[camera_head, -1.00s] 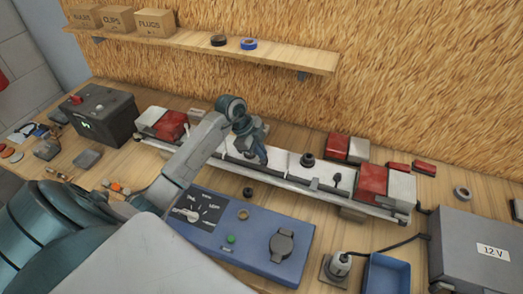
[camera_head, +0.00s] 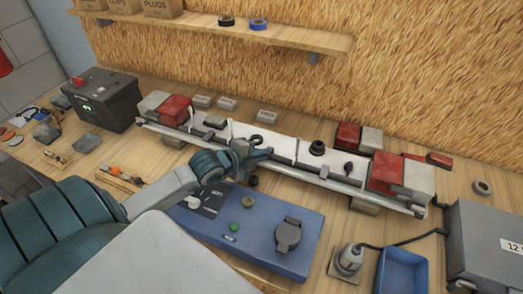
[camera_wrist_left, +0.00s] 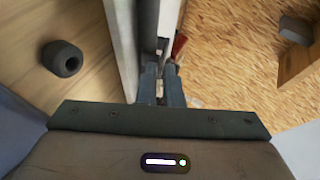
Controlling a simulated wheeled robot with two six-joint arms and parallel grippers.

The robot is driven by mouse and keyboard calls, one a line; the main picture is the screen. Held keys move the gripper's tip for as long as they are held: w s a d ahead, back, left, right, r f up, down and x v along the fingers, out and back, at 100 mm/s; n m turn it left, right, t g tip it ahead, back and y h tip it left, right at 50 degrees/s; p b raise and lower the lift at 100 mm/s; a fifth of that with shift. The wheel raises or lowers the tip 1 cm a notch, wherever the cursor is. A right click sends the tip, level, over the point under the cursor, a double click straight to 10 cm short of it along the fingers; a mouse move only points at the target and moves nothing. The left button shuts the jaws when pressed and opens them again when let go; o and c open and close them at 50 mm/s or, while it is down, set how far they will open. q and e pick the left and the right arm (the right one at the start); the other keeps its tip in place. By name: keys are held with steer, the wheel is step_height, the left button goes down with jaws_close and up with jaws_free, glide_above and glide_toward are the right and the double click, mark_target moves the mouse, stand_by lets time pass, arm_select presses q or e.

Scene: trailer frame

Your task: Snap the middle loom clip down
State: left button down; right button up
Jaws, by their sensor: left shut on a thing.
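The long white trailer beam (camera_head: 285,143) runs across the bench with a dark cable loom along its front edge. A small clip (camera_head: 324,172) shows on that edge to the right. My left gripper (camera_head: 262,153) is at the beam's front edge near its middle, its fingers close together on the middle loom clip, which they mostly hide. In the left wrist view, the fingers (camera_wrist_left: 162,75) point along the beam's side (camera_wrist_left: 124,40). I cannot tell how far down the clip is. My right gripper is out of view.
Red and white lamps sit at both beam ends, such as the right red lamp (camera_head: 386,172). A blue test panel (camera_head: 262,236) lies in front. A blue tray (camera_head: 402,272), a grey 12 V box (camera_head: 485,235) and a black battery box (camera_head: 102,98) stand around. A shelf (camera_head: 300,38) hangs behind.

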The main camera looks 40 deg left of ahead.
arm_select(q)
steer(key=shift+s+f+m+t+p, duration=0.35)
steer(key=shift+f+t+p, duration=0.25)
steer(key=shift+t, duration=0.4)
steer(key=shift+f, duration=0.1)
steer(key=c, duration=1.6)
jaws_free()
